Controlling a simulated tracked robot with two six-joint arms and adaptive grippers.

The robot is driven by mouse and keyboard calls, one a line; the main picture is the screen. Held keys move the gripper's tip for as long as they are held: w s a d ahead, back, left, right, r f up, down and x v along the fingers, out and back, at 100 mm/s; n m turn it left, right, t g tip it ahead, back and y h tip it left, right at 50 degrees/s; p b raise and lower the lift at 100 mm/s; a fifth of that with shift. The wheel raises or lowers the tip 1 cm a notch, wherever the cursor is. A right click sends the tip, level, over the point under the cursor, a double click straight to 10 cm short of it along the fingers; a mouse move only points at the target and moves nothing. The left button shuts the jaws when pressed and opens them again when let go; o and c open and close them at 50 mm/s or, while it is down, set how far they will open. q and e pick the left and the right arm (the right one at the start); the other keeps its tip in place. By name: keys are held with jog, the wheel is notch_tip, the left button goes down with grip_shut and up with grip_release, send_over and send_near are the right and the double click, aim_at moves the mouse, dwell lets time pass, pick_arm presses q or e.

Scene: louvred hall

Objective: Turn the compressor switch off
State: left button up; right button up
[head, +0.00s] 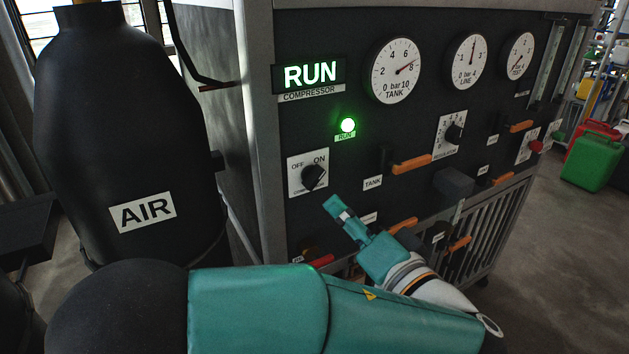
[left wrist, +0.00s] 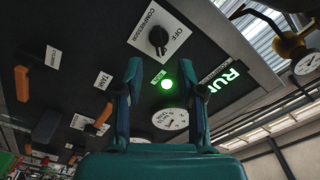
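The compressor switch (head: 314,177) is a black rotary knob on a white plate marked OFF and ON. In the head view its pointer seems turned toward ON. The green RUN lamp (head: 348,125) and the RUN sign (head: 310,74) above it are lit. My left gripper (head: 334,207) is just below and right of the switch, apart from it. In the left wrist view, my left gripper (left wrist: 160,72) has its two fingers spread and empty. The knob (left wrist: 158,37) shows beyond the fingertips, roughly centred between them. My right gripper is in neither view.
Orange valve handles (head: 411,164) stick out of the panel to the right, with a regulator knob (head: 453,134) above. Round gauges (head: 397,69) line the top. A black AIR tank (head: 130,150) stands left. A red lever (head: 320,261) is low on the panel.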

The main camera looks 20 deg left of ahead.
aim_at(317, 182)
pick_arm(q)
jog(key=w+a+n+p, duration=0.1)
jog(key=w+a, duration=0.1)
jog(key=w+a+n+p, duration=0.1)
jog(key=w+a, duration=0.1)
jog(key=w+a+p, duration=0.1)
jog(key=w+a, duration=0.1)
jog(key=shift+r+n+g, duration=0.3)
jog(key=shift+r+n, duration=0.1)
jog(key=shift+w+a+f, duration=0.15)
jog(key=shift+f, duration=0.1)
jog(key=shift+a+b, duration=0.1)
jog(key=shift+b, duration=0.4)
jog(key=shift+w+a, duration=0.25)
grip_shut()
